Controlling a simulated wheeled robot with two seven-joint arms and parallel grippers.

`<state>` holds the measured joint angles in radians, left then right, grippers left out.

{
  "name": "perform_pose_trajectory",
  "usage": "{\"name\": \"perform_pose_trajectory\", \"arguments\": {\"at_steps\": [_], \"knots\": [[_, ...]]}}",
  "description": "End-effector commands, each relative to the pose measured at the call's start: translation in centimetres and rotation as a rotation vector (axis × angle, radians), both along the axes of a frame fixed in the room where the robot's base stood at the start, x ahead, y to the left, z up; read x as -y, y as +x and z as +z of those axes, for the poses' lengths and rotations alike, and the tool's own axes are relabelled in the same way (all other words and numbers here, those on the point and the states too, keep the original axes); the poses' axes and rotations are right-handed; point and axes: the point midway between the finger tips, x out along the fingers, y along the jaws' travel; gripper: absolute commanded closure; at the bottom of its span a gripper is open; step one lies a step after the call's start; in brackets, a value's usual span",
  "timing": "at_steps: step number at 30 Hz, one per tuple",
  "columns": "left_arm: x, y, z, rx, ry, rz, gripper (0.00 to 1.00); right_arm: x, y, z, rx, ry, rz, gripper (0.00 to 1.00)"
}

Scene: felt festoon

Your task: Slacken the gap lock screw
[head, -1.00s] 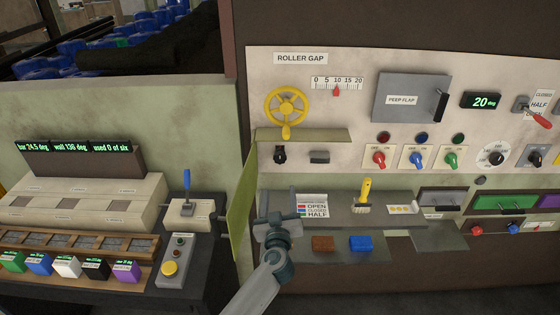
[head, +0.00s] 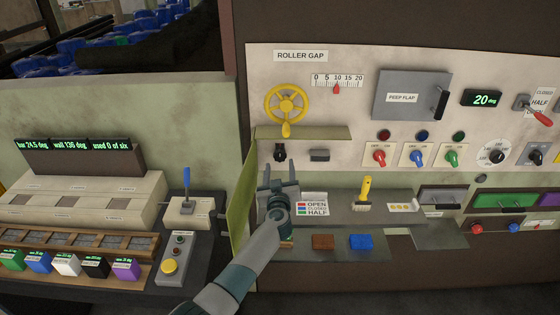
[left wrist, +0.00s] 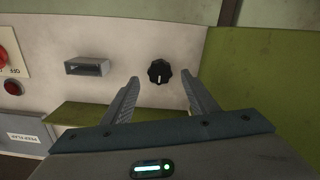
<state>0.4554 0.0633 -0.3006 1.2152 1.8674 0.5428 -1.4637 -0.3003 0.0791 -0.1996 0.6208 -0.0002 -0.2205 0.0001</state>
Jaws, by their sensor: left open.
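The gap lock screw looks to be the small black ribbed knob (head: 279,153) on the pale panel, below the olive ledge under the yellow handwheel (head: 286,104). In the left wrist view the black knob (left wrist: 159,73) faces the camera, with a light mark on it. My left gripper (head: 279,172) is open and empty, just below and in front of the knob in the head view. In the left wrist view the knob appears between my two fingertips (left wrist: 160,79), seemingly still beyond them and untouched. My right gripper is not in view.
A grey slotted block (head: 319,156) sits right of the knob. The olive ledge (head: 330,133) juts out above it, and a green side plate (head: 242,190) stands close on the left. A shelf below holds a yellow-handled brush (head: 366,193) and coloured blocks (head: 361,242).

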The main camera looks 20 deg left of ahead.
Motion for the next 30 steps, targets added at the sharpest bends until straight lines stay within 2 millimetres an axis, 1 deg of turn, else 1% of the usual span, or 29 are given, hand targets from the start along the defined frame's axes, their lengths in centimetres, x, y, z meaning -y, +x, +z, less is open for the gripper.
{"name": "perform_pose_trajectory", "arguments": {"at_steps": [1,3,6,10,15,24,25,26,27,30], "knots": [[-0.2,0.9,-0.1,0.000,0.004,0.000,0.47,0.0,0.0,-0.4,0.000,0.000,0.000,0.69],[-0.5,1.9,-0.1,0.000,0.003,-0.001,0.47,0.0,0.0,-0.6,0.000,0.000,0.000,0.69],[-0.9,3.2,-0.2,-0.001,0.002,0.000,0.47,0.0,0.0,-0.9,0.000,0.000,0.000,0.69],[-1.2,4.3,-0.1,0.001,0.002,-0.001,0.47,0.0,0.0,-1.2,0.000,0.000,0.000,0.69],[-1.4,5.0,0.0,0.000,0.001,-0.001,0.47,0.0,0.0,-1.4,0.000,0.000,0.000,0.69],[-1.4,5.1,0.0,0.000,0.000,-0.001,0.47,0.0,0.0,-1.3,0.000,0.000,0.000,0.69],[-1.4,5.1,0.0,0.000,0.001,-0.001,0.49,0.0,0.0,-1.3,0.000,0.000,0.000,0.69],[-1.4,5.1,0.0,0.000,0.001,-0.001,0.56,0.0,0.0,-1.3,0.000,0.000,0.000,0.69],[-1.4,5.1,0.0,0.000,0.001,-0.001,0.66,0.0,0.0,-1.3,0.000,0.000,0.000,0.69],[-1.4,5.1,0.0,0.000,0.001,-0.001,0.88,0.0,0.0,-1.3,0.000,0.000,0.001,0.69]]}}
